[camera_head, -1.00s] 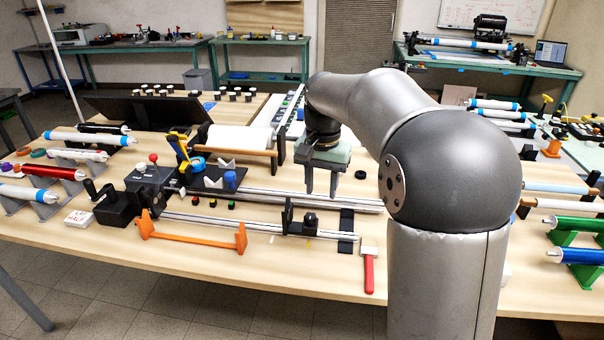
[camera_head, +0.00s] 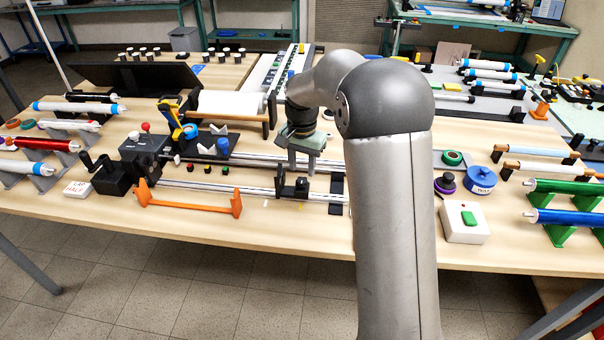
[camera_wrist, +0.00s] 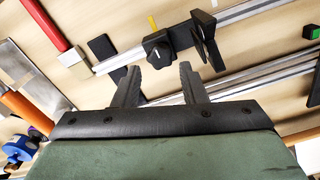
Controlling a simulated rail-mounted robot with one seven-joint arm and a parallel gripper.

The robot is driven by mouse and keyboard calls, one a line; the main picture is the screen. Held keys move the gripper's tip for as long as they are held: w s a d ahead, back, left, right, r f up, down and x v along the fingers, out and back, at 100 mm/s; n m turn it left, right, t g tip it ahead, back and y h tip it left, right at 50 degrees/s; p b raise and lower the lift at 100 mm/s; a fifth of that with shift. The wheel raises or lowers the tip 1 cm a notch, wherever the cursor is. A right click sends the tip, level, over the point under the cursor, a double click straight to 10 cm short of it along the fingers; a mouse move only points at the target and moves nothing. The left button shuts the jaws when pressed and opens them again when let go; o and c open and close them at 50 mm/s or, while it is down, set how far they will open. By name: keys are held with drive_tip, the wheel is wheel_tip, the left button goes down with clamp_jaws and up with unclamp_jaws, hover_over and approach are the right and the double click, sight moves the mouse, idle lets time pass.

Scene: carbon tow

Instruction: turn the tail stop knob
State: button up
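The tail stop knob (camera_wrist: 157,48), black with a pale pointer mark, sits on the black tail stop block on the front rail. In the head view the knob (camera_head: 301,185) is just in front of my gripper (camera_head: 301,168). An upright black plate (camera_wrist: 207,38) stands beside it on the same rail. My gripper (camera_wrist: 158,76) is open, and its two fingers are spread with nothing between them. In the wrist view the knob appears just beyond the fingertips, roughly centred between them, with no contact visible.
The orange bracket (camera_head: 188,204) lies in front of the rail. A crank box (camera_head: 112,180) stands at the rail's left end. A red-handled tool (camera_wrist: 45,24) lies near the rail's other end.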

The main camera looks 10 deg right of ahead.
sight(302, 180)
drive_tip(key=shift+f, duration=1.9)
drive_tip(key=c, duration=0.7)
drive_tip(key=shift+n, duration=0.4)
drive_tip(key=n, duration=0.6)
drive_tip(key=shift+n, duration=0.3)
drive_tip(key=n, duration=0.6)
drive_tip(key=shift+n, duration=0.3)
